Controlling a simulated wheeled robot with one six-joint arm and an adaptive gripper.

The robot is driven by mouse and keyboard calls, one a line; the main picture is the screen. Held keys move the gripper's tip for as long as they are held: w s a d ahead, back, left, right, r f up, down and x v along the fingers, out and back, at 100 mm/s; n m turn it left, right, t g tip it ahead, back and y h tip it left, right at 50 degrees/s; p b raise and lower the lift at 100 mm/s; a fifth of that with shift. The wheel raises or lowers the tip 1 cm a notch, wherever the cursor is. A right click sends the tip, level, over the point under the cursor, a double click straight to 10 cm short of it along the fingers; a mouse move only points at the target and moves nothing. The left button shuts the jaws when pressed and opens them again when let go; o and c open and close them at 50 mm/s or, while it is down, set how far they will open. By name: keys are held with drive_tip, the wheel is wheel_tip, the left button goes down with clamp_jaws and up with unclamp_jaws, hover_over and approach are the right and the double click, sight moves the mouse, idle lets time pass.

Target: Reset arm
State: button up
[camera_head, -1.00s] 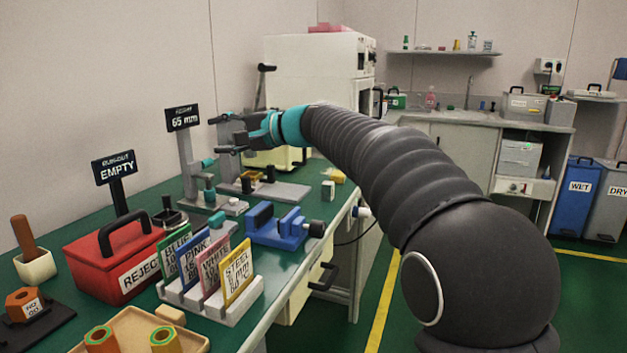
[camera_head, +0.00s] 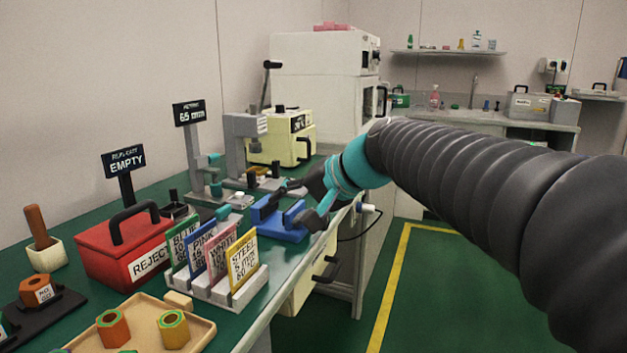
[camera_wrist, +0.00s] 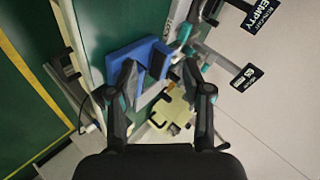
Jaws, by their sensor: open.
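My gripper (camera_head: 300,203) is at the end of my arm, near the right edge of the green bench, close to the blue vise (camera_head: 279,220). Its two dark fingers are apart, with nothing seen held between them. In the wrist view my gripper (camera_wrist: 160,85) shows open, with the blue vise (camera_wrist: 135,58) beyond the fingertips. Part of the vise is hidden behind the fingers in the head view. I cannot tell how high the fingers are above it.
A card rack (camera_head: 224,291) and a red reject box (camera_head: 105,246) stand left of the vise. A height gauge (camera_head: 192,150) and a cream machine (camera_head: 285,140) stand behind. A tan tray (camera_head: 85,338) is in front. Green floor (camera_head: 440,290) is clear right of the bench.

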drive_tip(key=s+d+f+n+h, duration=0.1)
drive_tip(key=s+d+f+h, duration=0.3)
drive_tip(key=s+d+f, duration=0.5)
drive_tip(key=s+d+f+n+h+b, duration=0.1)
drive_tip(key=s+d+f+h, duration=0.3)
drive_tip(key=s+d+f, duration=0.6)
drive_tip(key=s+f, duration=0.1)
drive_tip(key=s, duration=0.3)
drive_tip(key=shift+d+n+g+h, duration=0.2)
drive_tip(key=shift+n+g+h, duration=0.1)
